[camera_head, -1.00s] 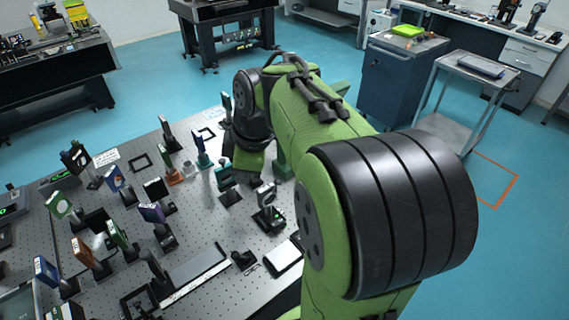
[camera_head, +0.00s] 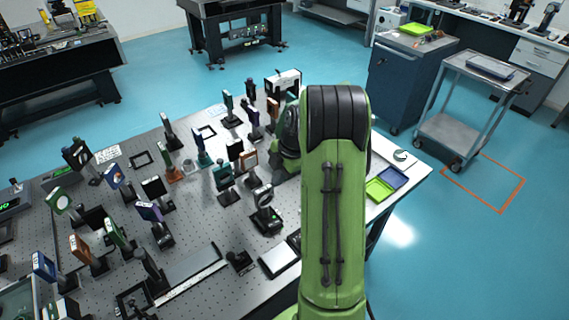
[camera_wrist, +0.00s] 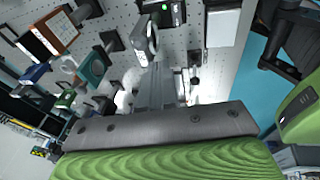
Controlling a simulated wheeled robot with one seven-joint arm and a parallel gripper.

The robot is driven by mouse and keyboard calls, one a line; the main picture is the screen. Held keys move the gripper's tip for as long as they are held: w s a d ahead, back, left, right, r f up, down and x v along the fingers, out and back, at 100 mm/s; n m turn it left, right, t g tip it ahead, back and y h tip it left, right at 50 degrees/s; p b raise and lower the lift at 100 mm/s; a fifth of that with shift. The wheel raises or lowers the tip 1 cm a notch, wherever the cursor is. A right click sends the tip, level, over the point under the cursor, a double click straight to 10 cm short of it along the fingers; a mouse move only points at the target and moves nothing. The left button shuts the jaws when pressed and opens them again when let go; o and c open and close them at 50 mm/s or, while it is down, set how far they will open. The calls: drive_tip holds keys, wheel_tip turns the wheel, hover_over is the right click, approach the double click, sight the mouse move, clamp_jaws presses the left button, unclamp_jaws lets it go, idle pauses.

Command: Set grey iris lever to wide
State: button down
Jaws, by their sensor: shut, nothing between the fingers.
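The grey iris (camera_head: 264,196) stands upright on a black base on the perforated table, just left of my arm in the head view. In the wrist view a grey ring-shaped mount (camera_wrist: 149,42), which appears to be this iris, is just beyond my fingers, beside a black base with a green light. Its lever is too small to make out, so its setting cannot be told. My gripper (camera_wrist: 158,76) is shut and empty, pointing toward the mount. I cannot tell whether it touches. In the head view my arm hides the gripper.
Several upright optics crowd the table left of the iris, including a teal mount (camera_head: 223,177) close by. A black-edged white pad (camera_head: 279,258) lies in front. A green and blue tray (camera_head: 386,183) sits at the table's right edge. A grey cart (camera_head: 462,105) stands beyond.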

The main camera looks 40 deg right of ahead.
sight(272, 188)
drive_tip(key=shift+w+d+f, duration=0.25)
drive_tip(key=shift+w+f, duration=0.25)
drive_tip(key=shift+f, duration=0.1)
drive_tip(key=shift+w+d+f, duration=0.25)
drive_tip(key=shift+w+f, duration=0.2)
drive_tip(key=shift+f, duration=0.15)
